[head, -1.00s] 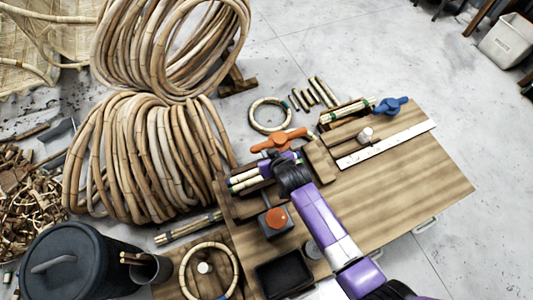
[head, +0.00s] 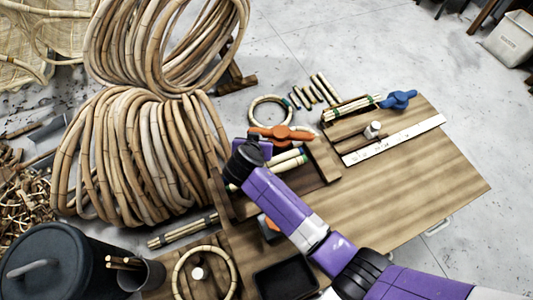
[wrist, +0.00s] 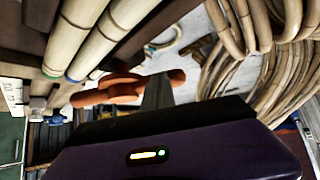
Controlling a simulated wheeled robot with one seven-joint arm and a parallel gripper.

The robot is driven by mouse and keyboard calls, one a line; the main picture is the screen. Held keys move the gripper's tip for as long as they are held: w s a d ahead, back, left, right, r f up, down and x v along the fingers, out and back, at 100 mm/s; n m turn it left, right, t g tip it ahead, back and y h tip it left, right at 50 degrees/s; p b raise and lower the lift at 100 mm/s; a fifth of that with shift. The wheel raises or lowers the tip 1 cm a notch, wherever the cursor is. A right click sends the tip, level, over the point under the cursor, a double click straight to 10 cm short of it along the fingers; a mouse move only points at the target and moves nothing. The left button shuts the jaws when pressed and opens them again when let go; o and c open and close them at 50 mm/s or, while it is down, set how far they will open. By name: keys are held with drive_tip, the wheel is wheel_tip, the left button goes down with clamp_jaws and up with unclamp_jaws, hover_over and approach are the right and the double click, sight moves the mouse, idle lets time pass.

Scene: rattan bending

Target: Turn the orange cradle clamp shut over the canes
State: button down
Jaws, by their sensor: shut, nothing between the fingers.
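The orange cradle clamp (head: 283,133) is a two-armed lever at the back edge of the wooden bench, lying nearly level across the picture. Pale canes (head: 288,160) lie in the wooden cradle in front of it, partly hidden by my arm. My gripper (head: 257,143) is shut and empty, at the lever's left end. In the wrist view, the clamp (wrist: 120,90) lies past the canes (wrist: 85,32), and a dark finger of my gripper (wrist: 157,92) overlaps its right end. I cannot tell whether they touch.
A blue clamp (head: 398,100) stands at the bench's far corner beside more canes. A white ruler (head: 395,140) lies on the bench (head: 420,185), whose right side is clear. Large rattan coils (head: 140,155) stand close at left. A black tray (head: 285,280) is at the front.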

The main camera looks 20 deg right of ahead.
sight(256, 129)
drive_tip(key=w+m+b, duration=0.1)
drive_tip(key=w+m+g+h+b, duration=0.1)
drive_tip(key=b, duration=0.1)
drive_tip(key=w+m+h+b, duration=0.1)
drive_tip(key=shift+d+f+m+g+b, duration=0.1)
drive_tip(key=shift+f+m+g+b, duration=0.2)
drive_tip(key=shift+m+g, duration=0.1)
drive_tip(key=m+g+b, duration=0.1)
drive_tip(key=w+d+m+h+b, duration=0.1)
drive_tip(key=shift+w+m+g, duration=0.3)
drive_tip(key=shift+g, duration=0.1)
drive_tip(key=shift+w+d+r+b, duration=0.15)
drive_tip(key=shift+w+d+b, duration=0.35)
drive_tip(key=shift+w+d, duration=0.25)
drive_tip(key=shift+w+d+r+b, duration=0.15)
drive_tip(key=shift+w+d+b, duration=0.4)
drive_tip(key=shift+d, duration=0.25)
drive_tip(key=shift+w+d, duration=0.1)
drive_tip(key=shift+d, duration=0.15)
drive_tip(key=shift+a, duration=0.1)
